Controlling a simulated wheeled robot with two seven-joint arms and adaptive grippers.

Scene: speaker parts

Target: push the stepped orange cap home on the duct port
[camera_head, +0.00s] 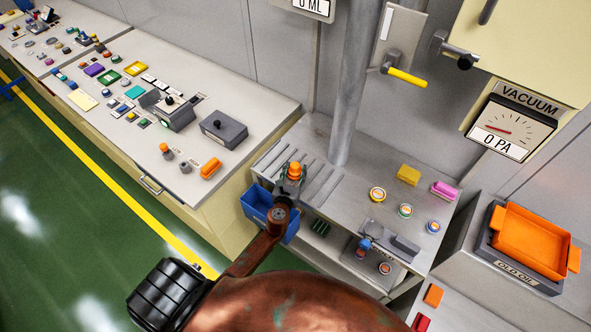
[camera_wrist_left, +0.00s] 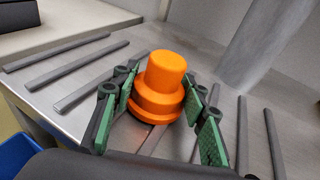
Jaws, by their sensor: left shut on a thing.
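The stepped orange cap (camera_wrist_left: 163,85) is upright between the green-padded fingers of my left gripper (camera_wrist_left: 158,98) in the left wrist view. It has a narrow round top above wider steps. In the head view the cap (camera_head: 294,171) shows as a small orange shape at the tip of my left gripper (camera_head: 290,182), over the slatted left part of the metal bench. My left gripper is shut on the cap. I cannot pick out the duct port, and the underside of the cap is hidden. My right gripper is not in view.
A thick grey pipe (camera_head: 349,90) rises behind the cap. Raised metal strips (camera_wrist_left: 80,85) lie on both sides of it. A blue bin (camera_head: 257,208) is below the bench's left edge. Round tins and a yellow block (camera_head: 408,174) stand to the right.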

